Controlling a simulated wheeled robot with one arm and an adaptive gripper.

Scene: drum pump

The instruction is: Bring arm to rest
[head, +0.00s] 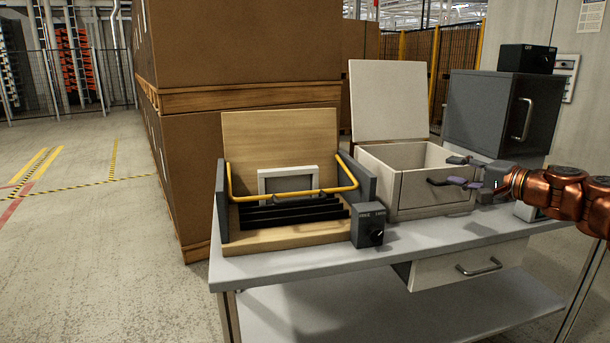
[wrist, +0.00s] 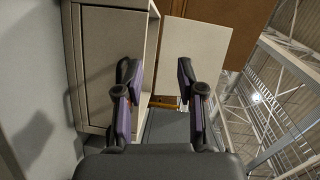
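My copper-coloured arm (head: 560,190) reaches in from the right in the head view. My gripper (head: 457,171) is at the front right of an open cream box (head: 405,205), near the box's dark handle. I cannot tell whether a finger touches that handle. In the wrist view my gripper (wrist: 156,76) has its two dark, purple-padded fingers apart, with nothing held between them. The cream box's front face (wrist: 112,65) lies to the left and behind the left finger in that view.
A wooden box (head: 280,135) with a yellow bar and dark slots stands on the grey table (head: 300,265). A switch box (head: 368,228) sits in front of it. A grey cabinet (head: 490,110) stands behind my gripper. A drawer (head: 450,268) under the tabletop sticks out slightly.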

